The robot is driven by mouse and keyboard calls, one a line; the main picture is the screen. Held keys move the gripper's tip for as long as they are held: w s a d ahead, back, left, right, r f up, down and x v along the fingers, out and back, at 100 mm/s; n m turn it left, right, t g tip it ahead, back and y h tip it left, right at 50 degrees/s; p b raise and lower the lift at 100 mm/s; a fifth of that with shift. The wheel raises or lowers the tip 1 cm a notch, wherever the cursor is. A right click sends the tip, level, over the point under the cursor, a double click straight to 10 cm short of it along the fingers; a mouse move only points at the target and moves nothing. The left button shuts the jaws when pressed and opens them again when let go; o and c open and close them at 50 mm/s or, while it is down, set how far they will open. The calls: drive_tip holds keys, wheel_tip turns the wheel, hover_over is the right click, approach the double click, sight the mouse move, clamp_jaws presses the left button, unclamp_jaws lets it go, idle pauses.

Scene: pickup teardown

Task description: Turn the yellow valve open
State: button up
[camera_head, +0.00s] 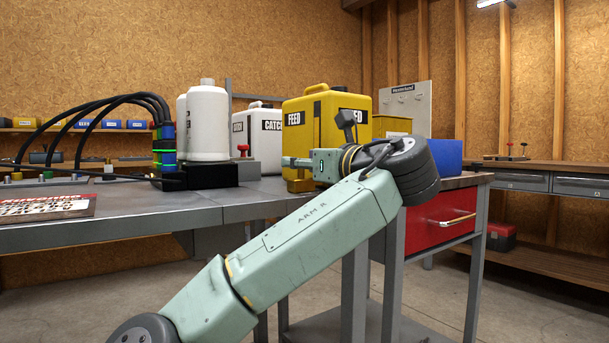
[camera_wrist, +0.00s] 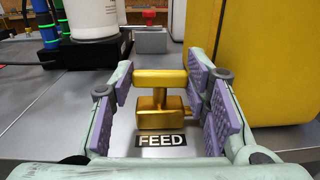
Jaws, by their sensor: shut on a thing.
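The yellow valve (camera_wrist: 160,116) stands on the grey bench behind a black "FEED" label (camera_wrist: 162,140). Its handle bar (camera_wrist: 160,77) lies crosswise in the wrist view, in line with the lower yellow bar. My gripper (camera_wrist: 160,80) is shut on the handle, with a purple pad at each end of the bar. In the head view my gripper (camera_head: 292,162) reaches left over the bench edge. A yellow part of the valve (camera_head: 300,186) shows below it; my gripper and arm hide the rest.
A yellow FEED can (camera_head: 325,105) stands close behind my gripper. A white CATCH can (camera_head: 262,140), white bottles (camera_head: 208,125) and a red-handled valve (camera_head: 243,150) stand farther left. Black hoses (camera_head: 110,97) arch at the far left. Bare bench top (camera_head: 250,192) lies in front.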

drive_tip(key=shift+n+y, duration=0.3)
drive_tip(key=shift+y, duration=0.1)
drive_tip(key=o, duration=1.2)
drive_tip(key=shift+c, duration=0.2)
drive_tip(key=shift+r+h, duration=0.1)
drive_tip(key=shift+h, duration=0.3)
drive_tip(key=m+t+h+p, duration=0.1)
drive_tip(key=m+h+p, duration=0.1)
drive_tip(key=p, duration=0.1)
drive_tip(key=shift+a+r, duration=0.1)
drive_tip(key=m+h+p, duration=0.1)
drive_tip(key=h+p, duration=0.1)
drive_tip(key=m+t+h+p, duration=0.1)
drive_tip(key=h+p, duration=0.1)
drive_tip(key=p, duration=0.1)
drive_tip(key=shift+a+r+m+t, duration=0.1)
drive_tip(key=shift+a+m+t, duration=0.05)
drive_tip(key=shift+m+t, duration=0.2)
drive_tip(key=m+h+p, duration=0.2)
drive_tip(key=h+p, duration=0.1)
drive_tip(key=p, duration=0.3)
drive_tip(key=shift+a, duration=0.15)
drive_tip(key=m+h+p, duration=0.1)
drive_tip(key=p, duration=0.3)
drive_tip(key=shift+a+h, duration=0.1)
drive_tip(key=shift+h, duration=0.3)
